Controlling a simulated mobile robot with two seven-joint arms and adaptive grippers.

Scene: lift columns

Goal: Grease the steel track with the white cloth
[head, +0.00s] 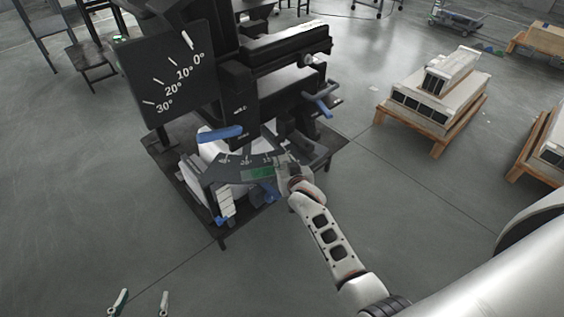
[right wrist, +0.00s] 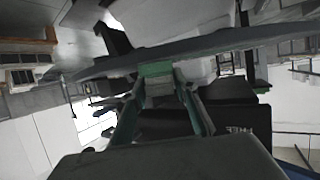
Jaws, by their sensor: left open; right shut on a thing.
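My right gripper (head: 286,170) is at the right part of a dark curved scale plate (head: 228,171) on the black machine. In the right wrist view its two fingers (right wrist: 158,85) close in on a green patch at the plate's edge (right wrist: 230,42). The exact grip is hard to see. The green patch (head: 261,173) also shows left of the gripper in the head view. My left gripper (head: 141,302) is open and empty at the bottom left, with only its fingertips showing. I cannot make out a white cloth or a steel track for certain.
The black machine (head: 245,95) stands on a dark base with a degree board (head: 170,82) and blue handles (head: 220,133). Pallets with white units (head: 435,90) stand at right.

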